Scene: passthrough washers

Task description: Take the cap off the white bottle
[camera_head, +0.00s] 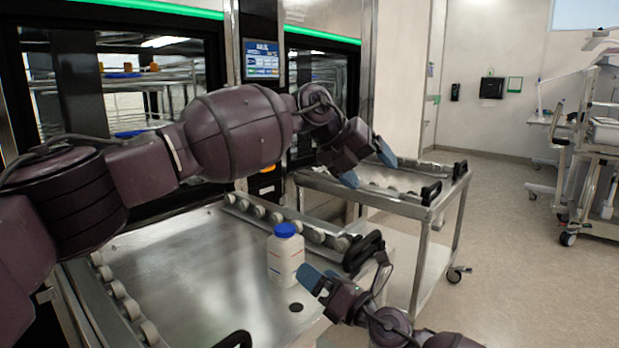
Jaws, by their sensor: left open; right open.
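The white bottle (284,260) stands upright on the steel table (190,270), with its blue cap (286,230) on top. My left gripper (367,166) is open and empty, raised in the air beyond the bottle and to its upper right, in front of the steel cart. Its blue fingertips are spread apart. My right gripper (318,278) is open, low beside the bottle on its right. Its blue fingers point toward the bottle, with no clear contact visible. One of its fingers partly hides the other.
Roller rails (125,305) run along the table's left and back sides. A black handle (364,252) rises at the table's right edge. A steel cart (425,212) stands behind. Washers with glass doors (125,80) line the left. The tabletop left of the bottle is clear.

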